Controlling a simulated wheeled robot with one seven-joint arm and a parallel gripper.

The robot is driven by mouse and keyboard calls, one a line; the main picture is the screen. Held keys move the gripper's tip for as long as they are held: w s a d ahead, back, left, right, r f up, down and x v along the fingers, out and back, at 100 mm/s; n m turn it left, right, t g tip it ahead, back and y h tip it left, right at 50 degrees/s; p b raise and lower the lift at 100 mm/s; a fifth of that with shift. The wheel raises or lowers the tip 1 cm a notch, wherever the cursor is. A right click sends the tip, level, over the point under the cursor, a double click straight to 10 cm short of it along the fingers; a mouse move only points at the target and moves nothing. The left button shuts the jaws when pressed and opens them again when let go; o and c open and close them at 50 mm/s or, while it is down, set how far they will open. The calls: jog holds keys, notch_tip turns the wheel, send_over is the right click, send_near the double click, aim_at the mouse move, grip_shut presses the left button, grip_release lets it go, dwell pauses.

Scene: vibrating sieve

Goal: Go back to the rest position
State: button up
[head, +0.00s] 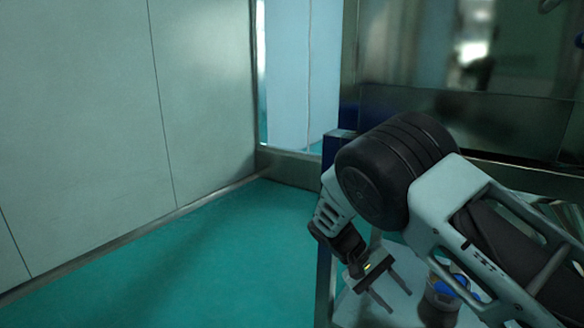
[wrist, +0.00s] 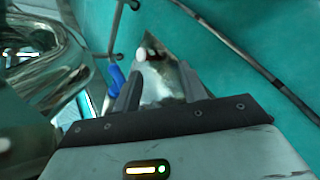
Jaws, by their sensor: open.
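My gripper (head: 396,297) is in the lower right of the head view, at the end of my bent arm. Its two fingers are apart, with nothing between them. In the wrist view my gripper (wrist: 158,88) also shows open and empty, its fingers pointing away from the camera. In the head view it hangs beside a container with blue on it (head: 446,290), which is partly hidden behind my arm. I cannot tell the exact gap between them.
A pale surface (head: 352,308) lies below my gripper. A metal machine (head: 470,125) stands behind my arm at right. A pale wall (head: 85,120) runs along the left, with clear green floor (head: 200,260) before it. In the wrist view, metal rails (wrist: 240,50) and a shiny round part (wrist: 45,60) flank the gripper.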

jog(key=s+a+r+n+t+y, duration=0.1)
jog(key=s+a+r+n+y, duration=0.1)
jog(key=s+a+r+y, duration=0.4)
jog(key=s+a+r+n+t+y, duration=0.1)
jog(key=s+a+r+n, duration=0.15)
jog(key=s+r, duration=0.45)
jog(key=s+r+n+t+y, duration=0.2)
jog(key=s+t, duration=0.1)
jog(key=s, duration=1.2)
notch_tip(320, 180, up, 23)
jog(key=p, duration=2.3)
jog(key=shift+w+d, duration=0.2)
